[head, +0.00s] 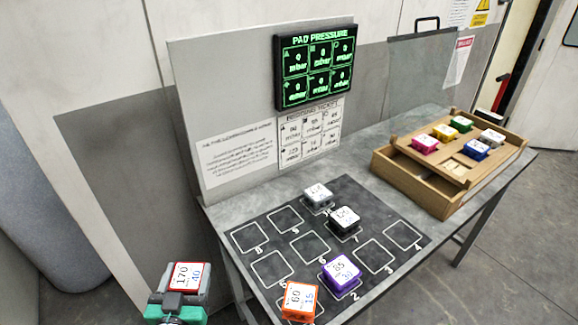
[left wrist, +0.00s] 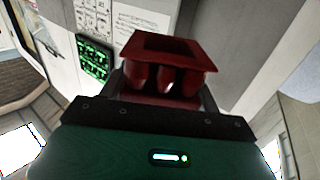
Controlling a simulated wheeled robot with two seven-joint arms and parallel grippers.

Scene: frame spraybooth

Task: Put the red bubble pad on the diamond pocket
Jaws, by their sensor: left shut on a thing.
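My left gripper (head: 182,296) is shut on the red bubble pad (head: 188,276), whose white label reads 170 and 40. It holds the pad up at the lower left, off the table's left side. In the left wrist view the red pad (left wrist: 172,60) sits between the fingers, with a square rim and rounded bubbles showing. The wooden box (head: 440,190) at the back right holds pink, yellow, green, white and blue pads around a pale bare spot. I cannot make out a diamond mark on any pocket. My right gripper is not in view.
A black mat (head: 300,228) with numbered outlined squares lies on the grey table (head: 385,150). Grey (head: 318,194), black (head: 344,218), purple (head: 341,270) and orange (head: 299,300) pads stand on it. A pressure display (head: 316,68) hangs on an upright panel behind the mat.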

